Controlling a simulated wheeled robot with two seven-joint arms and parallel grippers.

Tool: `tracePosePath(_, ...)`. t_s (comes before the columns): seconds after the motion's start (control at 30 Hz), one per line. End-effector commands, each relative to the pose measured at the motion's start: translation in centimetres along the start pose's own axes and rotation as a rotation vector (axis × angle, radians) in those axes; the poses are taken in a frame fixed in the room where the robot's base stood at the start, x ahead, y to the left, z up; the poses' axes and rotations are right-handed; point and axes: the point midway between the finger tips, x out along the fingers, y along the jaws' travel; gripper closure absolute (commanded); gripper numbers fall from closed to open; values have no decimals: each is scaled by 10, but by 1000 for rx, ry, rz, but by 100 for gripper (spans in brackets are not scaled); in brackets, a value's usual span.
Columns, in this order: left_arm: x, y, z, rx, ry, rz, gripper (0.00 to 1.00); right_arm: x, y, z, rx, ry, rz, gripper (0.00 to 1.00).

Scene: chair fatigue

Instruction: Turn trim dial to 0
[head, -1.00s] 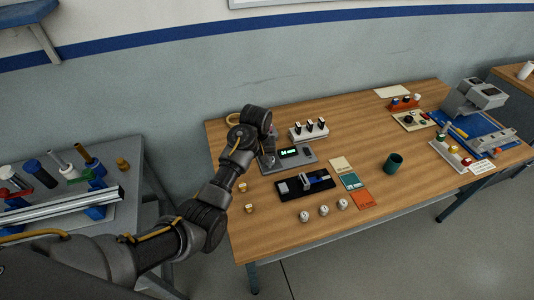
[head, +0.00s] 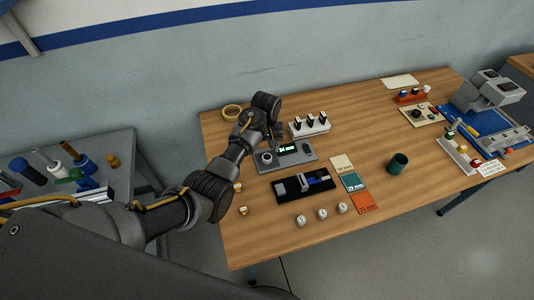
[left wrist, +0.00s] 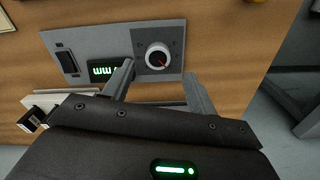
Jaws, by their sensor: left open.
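The trim dial is a round white knob (left wrist: 158,57) with a red pointer mark, on a grey control box (head: 304,161). In the left wrist view the pointer slants toward the lower right. The knob also shows at the left end of the box in the head view (head: 267,158). A green-lit display (head: 288,149) sits beside it; it seems to read 34 mm, but is small. My left gripper (left wrist: 162,84) is open and empty, its fingers apart on either side below the knob in the wrist picture, not closed on it. My right gripper is not in view.
A white block with black switches (head: 311,125) stands behind the box. A black fixture (head: 289,191) lies in front, with several round white pieces nearer the edge. Bare wood lies between.

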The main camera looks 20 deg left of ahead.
Motion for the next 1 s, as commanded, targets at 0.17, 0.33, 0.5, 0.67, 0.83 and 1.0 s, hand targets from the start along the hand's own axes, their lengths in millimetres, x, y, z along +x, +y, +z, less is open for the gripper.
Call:
tracePosePath(0.17,31,1,1,3,-3,-2,43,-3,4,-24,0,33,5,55)
tracePosePath(0.33,49,2,0,4,-1,-2,43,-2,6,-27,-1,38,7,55)
tracePosePath(0.5,54,2,0,4,0,-1,43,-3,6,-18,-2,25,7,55)
tracePosePath(0.67,54,2,0,5,1,-1,43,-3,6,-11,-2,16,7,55)
tracePosePath(0.83,54,3,0,5,1,0,58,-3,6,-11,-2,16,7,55)
tracePosePath(1.0,54,3,0,5,1,0,80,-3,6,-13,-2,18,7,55)
